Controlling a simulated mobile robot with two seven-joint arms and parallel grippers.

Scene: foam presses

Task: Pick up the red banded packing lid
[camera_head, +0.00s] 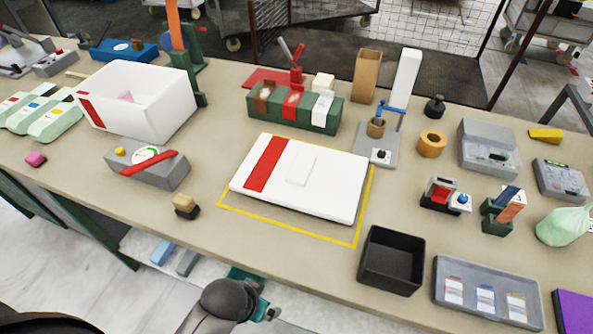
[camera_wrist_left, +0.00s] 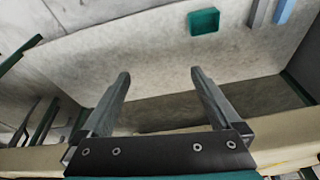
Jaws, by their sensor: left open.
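The red banded packing lid (camera_head: 335,186) is a white flat slab with a red band near its left end and a raised white block in its middle. It lies flat on the bench, mostly inside a yellow outline (camera_head: 290,230). My left gripper (camera_wrist_left: 160,76) shows in the left wrist view with its two fingers apart and nothing between them. It points over the lower shelf area, and the lid is not in that view. In the head view, part of my arm shows at the bottom, below the bench's front edge. My right gripper is not in view.
A white open box (camera_head: 150,115) with a red stripe stands left of the lid. A green block holder (camera_head: 335,122) is behind it, a grey device (camera_head: 165,178) to its left. A black bin (camera_head: 391,262) sits at its front right. Bench in front of the lid is clear.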

